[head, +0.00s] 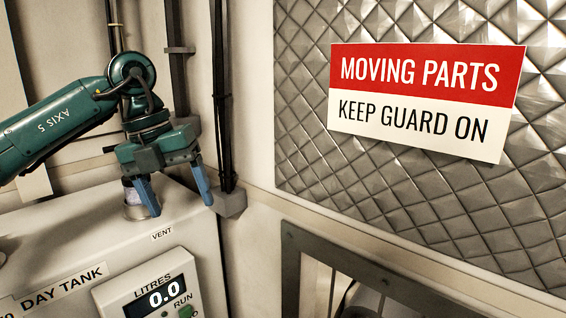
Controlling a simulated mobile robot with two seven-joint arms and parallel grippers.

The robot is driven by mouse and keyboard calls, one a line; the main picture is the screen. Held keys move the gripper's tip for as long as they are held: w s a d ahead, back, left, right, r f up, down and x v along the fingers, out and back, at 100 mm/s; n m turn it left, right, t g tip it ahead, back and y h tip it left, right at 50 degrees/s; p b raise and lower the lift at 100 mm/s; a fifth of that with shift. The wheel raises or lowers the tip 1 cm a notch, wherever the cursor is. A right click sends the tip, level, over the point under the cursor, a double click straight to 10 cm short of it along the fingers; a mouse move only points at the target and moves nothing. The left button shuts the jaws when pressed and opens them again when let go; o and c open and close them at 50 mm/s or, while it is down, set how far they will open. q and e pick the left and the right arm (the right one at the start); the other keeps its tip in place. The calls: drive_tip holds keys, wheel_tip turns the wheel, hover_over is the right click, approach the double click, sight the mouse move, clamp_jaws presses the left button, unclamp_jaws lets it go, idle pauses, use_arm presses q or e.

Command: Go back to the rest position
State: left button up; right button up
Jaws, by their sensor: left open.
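My left gripper (176,198) hangs from the green arm that comes in from the left. Its two blue fingers point down and are spread apart. The left finger is in front of a short grey vent cap (131,204) on top of the day tank (60,232). I cannot tell whether the finger touches the cap. Nothing shows between the fingers. My right gripper is not in view.
A litre meter (150,290) reading 0.0 is on the tank's front. Dark vertical pipes (222,100) run down the wall behind the gripper to a grey block (230,204). A quilted metal panel (420,190) with a red and white sign (425,100) fills the right. A framed opening (350,280) lies below it.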

use_arm(q)
drive_tip(key=s+d+f+n+g+h, duration=0.1)
drive_tip(key=s+d+f+h, duration=0.2)
drive_tip(key=d+h, duration=0.35)
drive_tip(key=s+d+f+n+h, duration=0.1)
drive_tip(key=s+d+f+h, duration=0.2)
drive_tip(key=d+h, duration=0.4)
drive_tip(key=s+d+f+n+g+h, duration=0.1)
drive_tip(key=s+d+f+h, duration=0.2)
drive_tip(key=d+h, duration=0.35)
drive_tip(key=w+a+f+n+t+y, duration=0.1)
drive_tip(key=a+f+n+t+y, duration=0.35)
drive_tip(key=f+n+t, duration=0.4)
drive_tip(key=w+a+f+n+t+y, duration=0.25)
drive_tip(key=f+n+t+y, duration=0.35)
drive_tip(key=n+t, duration=0.6)
drive_tip(key=s+a+f+n+g+y, duration=0.4)
drive_tip(key=s+a+f, duration=0.1)
drive_tip(key=s+f, duration=0.3)
drive_tip(key=s+a+f+n+g+y, duration=0.4)
drive_tip(key=s+f, duration=0.3)
drive_tip(key=f, duration=0.4)
drive_tip(key=shift+s+a+n+y, duration=0.35)
drive_tip(key=shift+s+a+n, duration=0.05)
drive_tip(key=shift+a+n, duration=0.3)
